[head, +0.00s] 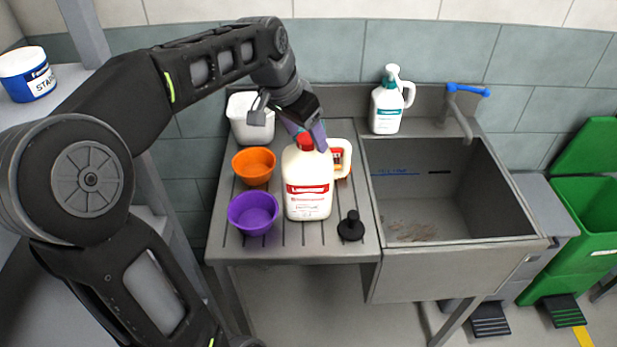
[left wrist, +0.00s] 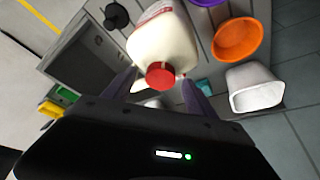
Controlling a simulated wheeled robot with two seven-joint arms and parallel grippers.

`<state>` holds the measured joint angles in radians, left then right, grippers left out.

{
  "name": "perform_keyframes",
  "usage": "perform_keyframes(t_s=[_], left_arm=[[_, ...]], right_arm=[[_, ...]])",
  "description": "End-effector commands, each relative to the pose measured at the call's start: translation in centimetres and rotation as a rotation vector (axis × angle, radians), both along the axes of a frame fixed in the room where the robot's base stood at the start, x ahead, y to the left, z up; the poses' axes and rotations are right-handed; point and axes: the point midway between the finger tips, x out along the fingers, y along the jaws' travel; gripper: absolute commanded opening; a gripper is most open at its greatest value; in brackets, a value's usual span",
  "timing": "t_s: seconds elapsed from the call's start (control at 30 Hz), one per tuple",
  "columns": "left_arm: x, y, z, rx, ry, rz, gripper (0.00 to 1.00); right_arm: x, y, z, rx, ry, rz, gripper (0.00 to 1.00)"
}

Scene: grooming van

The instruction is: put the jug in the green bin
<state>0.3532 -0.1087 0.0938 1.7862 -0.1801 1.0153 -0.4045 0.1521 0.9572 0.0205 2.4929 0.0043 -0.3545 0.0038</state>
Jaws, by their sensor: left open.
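The jug (head: 308,187) is white with a red cap and a red-and-white label. It stands upright on the ribbed drainboard left of the sink. In the left wrist view the jug (left wrist: 163,42) shows with its red cap towards my gripper. My left gripper (head: 308,138) is open, its fingers at the cap; in the left wrist view the fingers (left wrist: 158,88) lie on either side of the cap. I cannot tell if they touch it. The green bin (head: 585,215) stands on the floor at the far right with its lid up. My right gripper is not in view.
A purple bowl (head: 253,213), an orange bowl (head: 254,166) and a white tub (head: 250,122) stand left of the jug. A black plunger-like stopper (head: 350,228) is at front right. The sink (head: 420,205) lies between drainboard and bin; a pump bottle (head: 387,108) stands behind.

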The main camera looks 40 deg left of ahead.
Motion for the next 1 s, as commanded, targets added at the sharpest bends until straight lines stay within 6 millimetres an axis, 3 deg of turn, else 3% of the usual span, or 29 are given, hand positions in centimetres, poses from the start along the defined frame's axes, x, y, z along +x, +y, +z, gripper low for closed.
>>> perform_keyframes(t_s=[0.27, 1.0], left_arm=[[0.00, 0.00, 0.03, 0.000, 0.000, 0.000, 0.66], [0.00, 0.00, 0.03, 0.000, 0.000, 0.000, 0.06]], right_arm=[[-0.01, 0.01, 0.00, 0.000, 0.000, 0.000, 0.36], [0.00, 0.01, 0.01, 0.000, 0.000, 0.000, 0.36]])
